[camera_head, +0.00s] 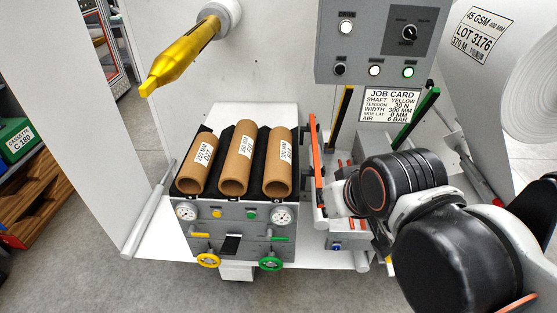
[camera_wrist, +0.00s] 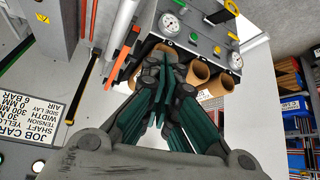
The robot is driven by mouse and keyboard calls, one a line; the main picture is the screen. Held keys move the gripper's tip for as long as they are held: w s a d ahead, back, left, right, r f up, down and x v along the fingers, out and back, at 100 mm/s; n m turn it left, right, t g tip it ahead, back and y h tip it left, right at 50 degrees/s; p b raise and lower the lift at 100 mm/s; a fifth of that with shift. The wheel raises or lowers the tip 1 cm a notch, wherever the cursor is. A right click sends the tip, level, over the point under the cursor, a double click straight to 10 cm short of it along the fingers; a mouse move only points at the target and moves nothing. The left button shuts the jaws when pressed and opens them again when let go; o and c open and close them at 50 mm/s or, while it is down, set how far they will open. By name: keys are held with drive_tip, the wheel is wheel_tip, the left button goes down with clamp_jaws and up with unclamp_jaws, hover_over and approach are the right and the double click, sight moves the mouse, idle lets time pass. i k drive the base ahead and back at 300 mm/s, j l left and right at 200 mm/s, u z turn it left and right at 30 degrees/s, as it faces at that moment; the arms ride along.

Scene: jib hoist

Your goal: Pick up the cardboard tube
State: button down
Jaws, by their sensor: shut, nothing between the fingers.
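Three brown cardboard tubes lie side by side in a black-lined holder: a left tube (camera_head: 194,172), a middle tube (camera_head: 234,172) and a right tube (camera_head: 276,174). Each has a white label, too small to read fully. Their open ends also show in the wrist view, one partly behind my fingers (camera_wrist: 154,56), the others at the middle (camera_wrist: 195,74) and right (camera_wrist: 220,86). My gripper (camera_wrist: 174,72) has dark green fingers, shut and empty, pointing towards the holder. In the head view my arm hides the fingers, to the right of the tubes.
A yellow shaft (camera_head: 178,60) juts out above the holder. A job card (camera_head: 391,106) reads shaft yellow. An orange-edged upright plate (camera_head: 313,160) stands between the holder and my arm. Gauges and valves (camera_head: 233,228) sit below the tubes. A white roll (camera_head: 535,85) is at right.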

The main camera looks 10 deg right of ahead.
sight(277, 183)
drive_tip(key=i+j, duration=0.8)
